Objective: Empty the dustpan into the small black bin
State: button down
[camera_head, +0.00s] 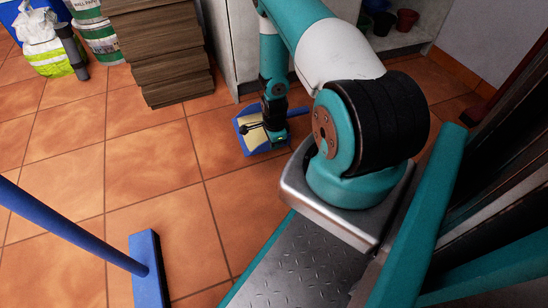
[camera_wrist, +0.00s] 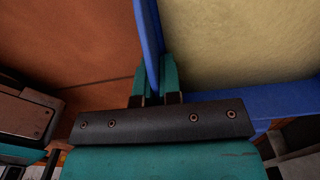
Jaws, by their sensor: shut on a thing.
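The blue dustpan (camera_head: 240,128) is at the upper middle of the head view, near the pale cabinet's foot, with a pale yellow layer (camera_head: 256,137) inside. My gripper (camera_head: 275,128) is at its right side. In the wrist view, my gripper (camera_wrist: 155,88) is shut on a thin blue wall of the dustpan (camera_wrist: 151,40). The pale yellow layer (camera_wrist: 240,45) lies right of that wall. I cannot tell whether the dustpan touches the floor.
A blue broom (camera_head: 149,270) is at the lower left on the tiled floor. A stack of brown boards (camera_head: 160,50), paint tins (camera_head: 100,38) and a white-green bag (camera_head: 45,50) stand at the back left. Small pots (camera_head: 406,20) sit in the cabinet. The middle left floor is clear.

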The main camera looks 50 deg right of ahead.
aim_at(274, 157)
jog(key=shift+f+b, duration=1.05)
jog(key=shift+f, duration=1.4)
jog(key=shift+f, duration=0.2)
jog(key=c, duration=1.3)
grip_release()
jog(key=shift+f+b, duration=0.1)
jog(key=shift+b, duration=0.35)
notch_tip(274, 157, up, 18)
jog(key=p, duration=1.2)
jog(key=shift+w+d+f, duration=0.1)
jog(key=shift+f, duration=0.05)
